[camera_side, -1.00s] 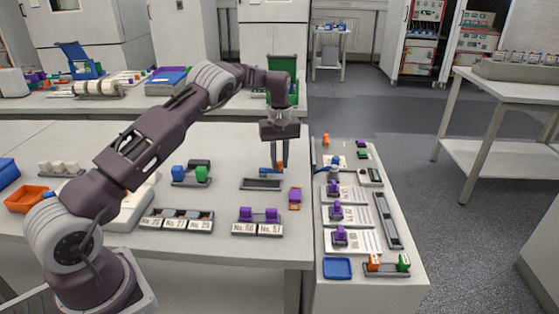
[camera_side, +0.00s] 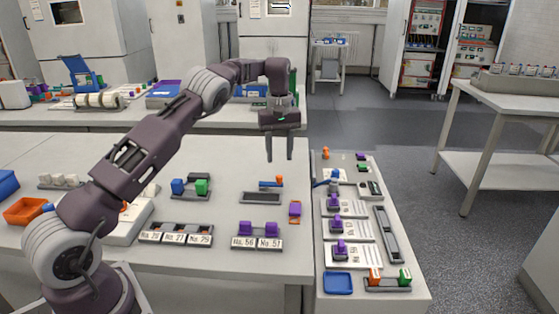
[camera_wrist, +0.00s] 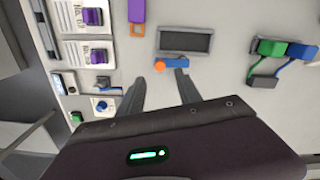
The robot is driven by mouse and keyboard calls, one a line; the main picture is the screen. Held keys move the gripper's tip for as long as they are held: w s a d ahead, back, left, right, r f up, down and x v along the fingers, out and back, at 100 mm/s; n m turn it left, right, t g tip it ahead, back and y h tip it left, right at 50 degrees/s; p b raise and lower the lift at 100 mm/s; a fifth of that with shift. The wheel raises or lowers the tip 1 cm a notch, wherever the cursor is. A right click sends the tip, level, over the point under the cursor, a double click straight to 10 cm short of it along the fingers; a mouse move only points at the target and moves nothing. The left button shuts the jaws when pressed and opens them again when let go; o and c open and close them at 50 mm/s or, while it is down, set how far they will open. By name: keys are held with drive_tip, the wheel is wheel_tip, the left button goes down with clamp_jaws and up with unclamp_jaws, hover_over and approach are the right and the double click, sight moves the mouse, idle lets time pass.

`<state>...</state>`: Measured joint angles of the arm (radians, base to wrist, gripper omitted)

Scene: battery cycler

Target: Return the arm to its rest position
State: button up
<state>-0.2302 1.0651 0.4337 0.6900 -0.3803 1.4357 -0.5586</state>
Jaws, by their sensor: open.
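My gripper (camera_side: 279,158) is open and empty above the white bench, its two fingers pointing down and apart. It is raised clear of a small blue piece with an orange knob (camera_side: 271,184), which lies at the back edge of a dark grey rectangular tray (camera_side: 261,198). In the wrist view my gripper's fingers (camera_wrist: 159,78) show on either side below the blue and orange piece (camera_wrist: 172,65), with the grey tray (camera_wrist: 186,41) beyond it. Nothing is between the fingers.
Holders with purple blocks (camera_side: 257,228) and blue and green blocks (camera_side: 190,187) stand on the bench. An orange tray (camera_side: 24,211) is at left. The right side table (camera_side: 320,257) carries several purple-topped fixtures and a blue tray (camera_side: 338,283). Air above the bench is clear.

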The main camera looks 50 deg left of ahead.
drive_tip(key=shift+r, duration=0.1)
drive_tip(key=s+d+r+m+t, duration=0.2)
drive_tip(key=s+d+r, duration=0.4)
drive_tip(key=s+r, duration=0.3)
drive_tip(key=s+d+r+m+t, duration=0.1)
drive_tip(key=s+d+r+m, duration=0.2)
drive_tip(key=s+d+r, duration=0.6)
drive_tip(key=s+d+f+m+t, duration=0.1)
drive_tip(key=s+d+f+m, duration=0.1)
drive_tip(key=s, duration=0.8)
drive_tip(key=s+d+f+m+t, duration=0.1)
drive_tip(key=s+m, duration=0.4)
drive_tip(key=s, duration=0.6)
drive_tip(key=shift+d+f+t, duration=0.3)
drive_tip(key=shift+d+f, duration=0.25)
drive_tip(key=shift+d, duration=0.25)
